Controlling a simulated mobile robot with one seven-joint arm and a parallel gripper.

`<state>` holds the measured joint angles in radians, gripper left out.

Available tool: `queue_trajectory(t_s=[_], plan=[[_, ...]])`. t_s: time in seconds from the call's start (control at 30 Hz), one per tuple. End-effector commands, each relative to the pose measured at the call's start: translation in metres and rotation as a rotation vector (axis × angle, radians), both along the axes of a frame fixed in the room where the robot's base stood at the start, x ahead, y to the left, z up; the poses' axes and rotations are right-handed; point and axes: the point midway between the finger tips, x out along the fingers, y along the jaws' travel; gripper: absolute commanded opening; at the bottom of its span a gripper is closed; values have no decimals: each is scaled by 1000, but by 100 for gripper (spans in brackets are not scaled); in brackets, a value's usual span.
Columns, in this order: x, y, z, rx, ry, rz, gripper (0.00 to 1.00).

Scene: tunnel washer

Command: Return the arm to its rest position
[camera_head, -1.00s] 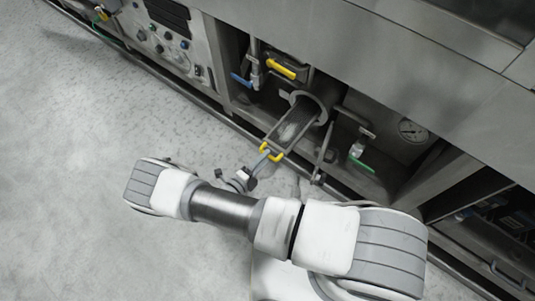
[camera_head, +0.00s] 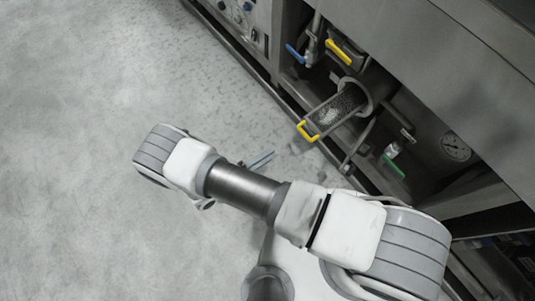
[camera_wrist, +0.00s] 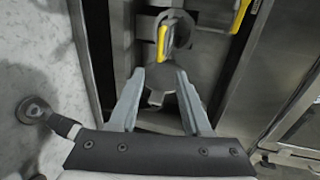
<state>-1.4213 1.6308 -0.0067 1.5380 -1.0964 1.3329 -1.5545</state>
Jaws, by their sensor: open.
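My gripper (camera_wrist: 158,95) shows in the wrist view with its two grey fingers spread apart and nothing between them. Beyond the fingertips, a yellow handle (camera_wrist: 162,42) stands in front of a round opening of the machine; the fingers are apart from it. In the head view the same yellow handle (camera_head: 307,131) is on the end of a strainer drawer (camera_head: 335,110) that sticks out of a round port. My arm crosses the lower part of the head view, and the gripper is mostly hidden behind it, with only a thin grey finger showing.
The steel machine (camera_head: 440,65) fills the upper right. A blue-handled valve (camera_head: 295,54), a yellow-handled box (camera_head: 339,51), a green-handled valve (camera_head: 394,165) and a gauge (camera_head: 456,147) sit in its recess. The grey floor (camera_head: 80,90) at left is clear.

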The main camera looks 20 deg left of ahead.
Motion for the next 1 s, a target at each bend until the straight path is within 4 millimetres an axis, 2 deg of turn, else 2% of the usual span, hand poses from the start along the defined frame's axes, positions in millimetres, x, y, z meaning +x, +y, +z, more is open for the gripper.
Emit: queue_trajectory(t_s=[0.37, 0.53, 0.77, 1.0], plan=[[1, 0, 0, 1, 0, -1, 48], [8, 4, 15, 63, -18, -62, 48], [38, 8, 80, 324, -111, -337, 48], [69, -7, 157, 612, -263, -668, 48]])
